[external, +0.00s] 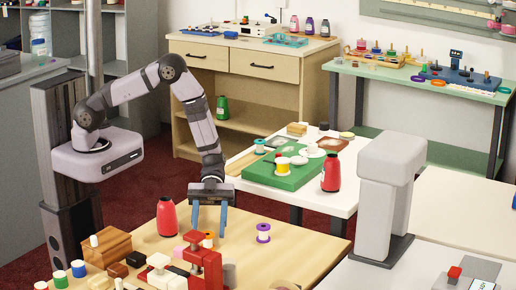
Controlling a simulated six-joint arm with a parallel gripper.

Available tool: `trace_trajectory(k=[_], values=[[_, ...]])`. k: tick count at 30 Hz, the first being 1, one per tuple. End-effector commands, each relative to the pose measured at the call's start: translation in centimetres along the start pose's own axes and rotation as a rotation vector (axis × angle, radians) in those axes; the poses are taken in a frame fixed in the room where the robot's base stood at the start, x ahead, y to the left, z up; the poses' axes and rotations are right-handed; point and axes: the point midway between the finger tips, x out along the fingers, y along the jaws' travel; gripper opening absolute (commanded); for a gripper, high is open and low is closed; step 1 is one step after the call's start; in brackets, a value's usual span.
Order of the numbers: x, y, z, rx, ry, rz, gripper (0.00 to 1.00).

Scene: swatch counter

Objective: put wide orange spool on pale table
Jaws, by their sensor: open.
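A small orange spool (209,240) stands on the light wooden table (300,255), partly hidden by the red clamp-like block in front; I cannot tell its full width. My gripper (209,233) is open, with its two blue fingers pointing down over the orange spool, one on each side in the picture. I cannot tell whether the fingers touch it. Nothing is visibly held. A white-topped table (340,204) stands behind, bearing a green board (262,178) with a yellow-orange spool (282,164) on it.
A red bottle (166,217) stands left of my gripper and a purple-ended spool (263,233) right of it. A red clamp-like block (203,265) is close in front. Another red bottle (331,173) stands on the white table. The wooden table's right part is clear.

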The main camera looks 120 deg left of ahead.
Motion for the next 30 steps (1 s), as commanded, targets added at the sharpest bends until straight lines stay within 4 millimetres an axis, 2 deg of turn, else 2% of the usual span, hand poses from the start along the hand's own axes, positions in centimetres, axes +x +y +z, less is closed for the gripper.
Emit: trace_trajectory(k=[3,9,15,22,25,30], values=[[-2.3,-0.1,0.2,0.0,0.001,-0.005,0.49],[-5.6,-0.1,0.1,0.0,0.001,-0.004,0.49],[-7.5,0.0,0.1,-0.001,0.001,-0.001,0.49],[-8.0,0.0,0.0,0.0,-0.001,-0.002,0.49],[-7.8,-0.6,-0.2,0.007,-0.019,-0.028,0.49],[-6.9,-3.8,-1.1,0.032,-0.114,-0.172,0.49]])
